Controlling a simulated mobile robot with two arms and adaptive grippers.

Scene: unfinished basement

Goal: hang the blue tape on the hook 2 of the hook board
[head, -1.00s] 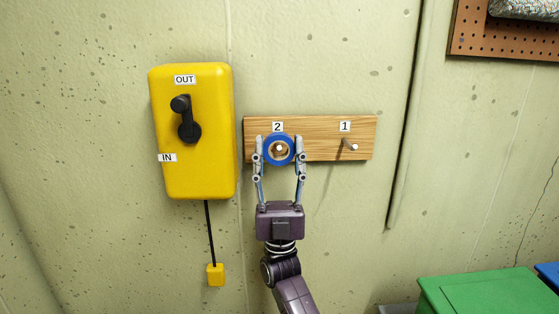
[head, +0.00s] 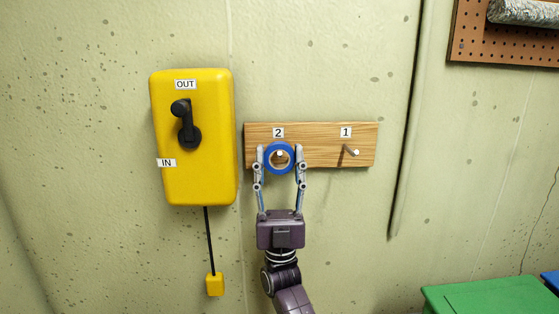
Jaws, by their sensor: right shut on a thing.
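The blue tape (head: 270,168) is a ring held upright, facing me, in front of the wooden hook board (head: 320,157) under the label 2. My right gripper (head: 279,158) is shut on the tape, one finger on each side of it. The white tip of hook 2 (head: 280,153) shows inside the ring's opening, so the ring appears around the hook; how deep it sits cannot be told. Hook 1 (head: 352,151) is empty, under the label 1. My left gripper is not in view.
A yellow box (head: 207,110) with a black lever and labels OUT and IN hangs left of the board, with a cord and yellow end piece (head: 215,284) below. A pegboard (head: 500,45) is at upper right. A green box (head: 490,297) is at lower right.

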